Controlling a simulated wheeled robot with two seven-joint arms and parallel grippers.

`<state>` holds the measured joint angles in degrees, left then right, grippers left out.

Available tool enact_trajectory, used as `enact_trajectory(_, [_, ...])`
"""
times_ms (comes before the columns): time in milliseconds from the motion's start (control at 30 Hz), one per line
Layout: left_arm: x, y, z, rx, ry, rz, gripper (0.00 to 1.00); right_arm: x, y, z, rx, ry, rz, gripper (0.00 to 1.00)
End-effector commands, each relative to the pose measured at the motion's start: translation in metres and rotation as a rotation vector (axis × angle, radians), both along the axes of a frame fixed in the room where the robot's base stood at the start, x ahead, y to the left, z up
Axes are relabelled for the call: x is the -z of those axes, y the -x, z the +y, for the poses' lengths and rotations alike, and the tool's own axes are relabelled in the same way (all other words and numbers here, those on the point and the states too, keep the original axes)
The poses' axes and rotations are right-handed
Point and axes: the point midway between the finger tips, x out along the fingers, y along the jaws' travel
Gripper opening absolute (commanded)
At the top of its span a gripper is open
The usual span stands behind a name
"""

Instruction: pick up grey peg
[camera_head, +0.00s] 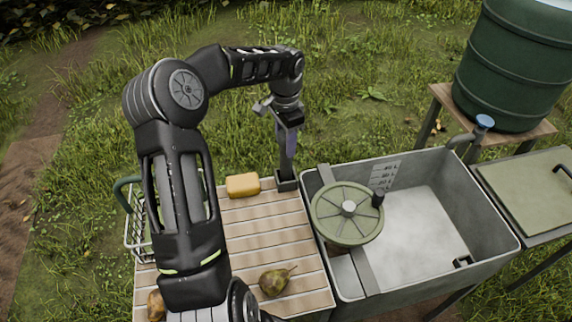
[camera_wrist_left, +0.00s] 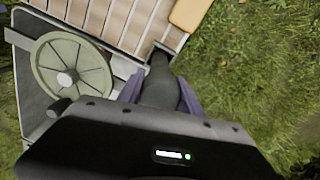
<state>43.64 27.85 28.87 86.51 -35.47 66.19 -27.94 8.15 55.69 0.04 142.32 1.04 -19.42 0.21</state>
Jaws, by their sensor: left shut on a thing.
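The grey peg (camera_head: 287,163) is a dark, slim upright piece at the back right corner of the slatted table (camera_head: 262,222). Its lower end meets a dark square block (camera_head: 287,182) at that corner; I cannot tell whether it still sits inside it. My left gripper (camera_head: 290,146), with purple fingers, is shut on the peg from above. In the left wrist view the peg (camera_wrist_left: 159,84) lies between the two purple fingers, and the block shows past its far end. My right gripper is not in view.
A yellow block (camera_head: 243,185) lies left of the peg. A pear (camera_head: 275,282) rests near the table's front. A metal basin (camera_head: 508,218) with a green spoked wheel (camera_head: 330,213) stands close on the right. A wire basket (camera_head: 133,230) is at left.

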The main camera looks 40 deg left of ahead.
Motion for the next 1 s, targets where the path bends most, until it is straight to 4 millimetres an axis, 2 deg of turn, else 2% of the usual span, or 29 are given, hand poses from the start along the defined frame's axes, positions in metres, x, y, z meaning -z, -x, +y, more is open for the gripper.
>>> enact_trajectory(33, [0.0,0.0,0.0001,0.0,0.0,0.0,0.24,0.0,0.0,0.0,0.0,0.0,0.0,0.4])
enact_trajectory(333, [0.0,0.0,0.0001,0.0,0.0,0.0,0.0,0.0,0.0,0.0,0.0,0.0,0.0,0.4])
enact_trajectory(1000, [-0.0031,-0.0007,0.0003,0.0,-0.001,-0.003,0.0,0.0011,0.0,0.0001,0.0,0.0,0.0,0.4])
